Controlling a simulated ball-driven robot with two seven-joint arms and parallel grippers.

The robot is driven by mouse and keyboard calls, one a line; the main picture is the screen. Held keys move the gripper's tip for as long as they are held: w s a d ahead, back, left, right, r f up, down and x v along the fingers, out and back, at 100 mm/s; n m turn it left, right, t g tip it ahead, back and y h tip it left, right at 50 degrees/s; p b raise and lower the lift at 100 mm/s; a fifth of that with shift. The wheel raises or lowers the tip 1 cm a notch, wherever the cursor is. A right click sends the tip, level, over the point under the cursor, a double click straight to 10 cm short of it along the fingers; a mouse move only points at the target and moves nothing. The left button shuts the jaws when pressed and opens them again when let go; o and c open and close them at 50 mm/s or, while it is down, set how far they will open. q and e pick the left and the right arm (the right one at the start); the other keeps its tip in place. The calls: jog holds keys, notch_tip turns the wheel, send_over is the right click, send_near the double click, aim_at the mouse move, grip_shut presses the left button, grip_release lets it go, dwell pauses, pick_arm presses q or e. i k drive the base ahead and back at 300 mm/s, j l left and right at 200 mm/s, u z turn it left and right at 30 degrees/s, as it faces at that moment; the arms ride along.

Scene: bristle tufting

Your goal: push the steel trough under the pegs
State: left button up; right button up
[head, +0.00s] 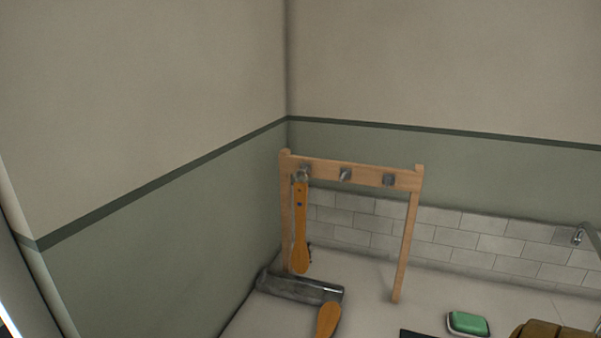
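The wooden rack (358,173) stands on the counter near the wall corner, with several metal pegs on its top bar; the middle peg (345,175) and the right peg (388,180) are bare. A wooden brush (301,228) hangs from the left peg. The steel trough (298,287) lies on the counter at the rack's left foot, under and in front of the hanging brush. Its right end is well left of the rack's right leg. Another wooden piece, rounded like a handle (327,320), overlaps the trough's front and runs off the bottom edge. Neither gripper is in view.
A green block in a light dish (468,323) sits at the lower right. A brown object (552,329) and a dark flat item (425,334) are cut off by the bottom edge. A metal tap (579,236) is at the right. Counter between the rack's legs looks clear.

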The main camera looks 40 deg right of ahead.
aim_at(298, 288)
jog(key=z, duration=1.35)
